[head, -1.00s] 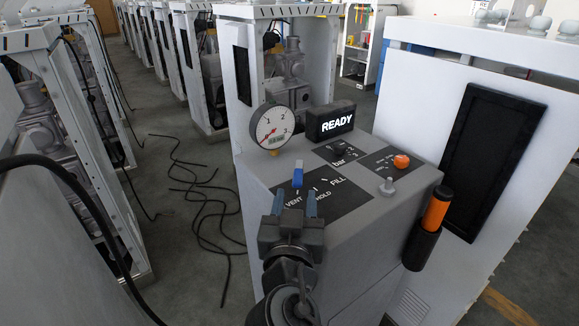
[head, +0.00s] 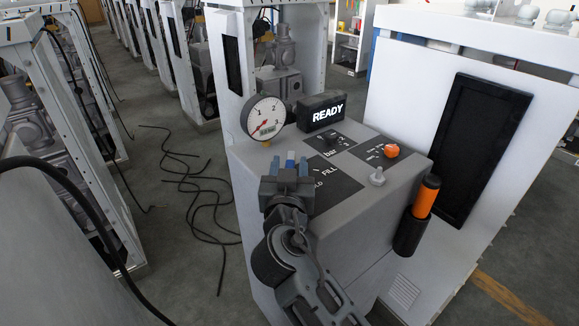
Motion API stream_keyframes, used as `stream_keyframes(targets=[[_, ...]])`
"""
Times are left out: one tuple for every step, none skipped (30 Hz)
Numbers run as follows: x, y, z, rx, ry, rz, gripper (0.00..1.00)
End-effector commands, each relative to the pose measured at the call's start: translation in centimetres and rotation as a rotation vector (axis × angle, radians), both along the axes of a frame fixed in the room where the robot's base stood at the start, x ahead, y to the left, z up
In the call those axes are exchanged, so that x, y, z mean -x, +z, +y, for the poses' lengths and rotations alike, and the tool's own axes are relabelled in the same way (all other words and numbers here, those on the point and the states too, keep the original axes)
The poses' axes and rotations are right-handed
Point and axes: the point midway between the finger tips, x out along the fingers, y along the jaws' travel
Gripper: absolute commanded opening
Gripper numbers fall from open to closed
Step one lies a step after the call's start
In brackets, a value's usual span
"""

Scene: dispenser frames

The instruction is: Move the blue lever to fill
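My gripper (head: 289,168) is open, with one blue-grey finger on each side of the lever in the picture. I cannot tell whether either finger touches it. FILL is readable to the right of the lever, HOLD is partly covered, and VENT is hidden.
A round gauge (head: 264,118) and a READY display (head: 321,112) stand behind the plate. An orange button (head: 391,151), a small grey knob (head: 377,177) and an orange-handled tool in a holder (head: 408,232) are to the right. Black cables (head: 190,185) lie on the floor left.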

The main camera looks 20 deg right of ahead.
Motion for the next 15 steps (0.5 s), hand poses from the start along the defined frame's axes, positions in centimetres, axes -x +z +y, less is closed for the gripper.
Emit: stream_keyframes(targets=[[0.01,-0.01,0.0,0.0,0.0,0.0,0.41],[0.01,-0.01,0.0,0.0,0.0,0.0,0.38],[0.02,-0.01,0.0,0.0,0.0,0.0,0.34],[0.02,-0.01,0.0,0.0,0.0,0.0,0.32],[0.02,-0.01,0.0,0.0,0.0,0.0,0.29],[0.02,-0.01,0.0,0.0,0.0,0.0,0.25],[0.03,-0.01,0.01,0.0,0.0,0.0,0.22],[0.03,-0.01,0.01,0.0,0.0,0.0,0.19],[0.03,-0.01,0.01,0.0,0.0,0.0,0.15],[0.03,-0.01,0.01,0.0,0.0,0.0,0.12],[0.03,-0.02,0.01,0.0,0.0,0.0,0.09],[0.03,-0.02,0.01,0.0,0.0,0.0,0.06],[0.03,-0.01,0.01,0.0,0.0,0.0,0.03],[0.03,-0.02,0.01,0.0,0.0,0.0,0.0],[0.04,-0.02,0.01,0.0,0.0,0.0,0.0]])
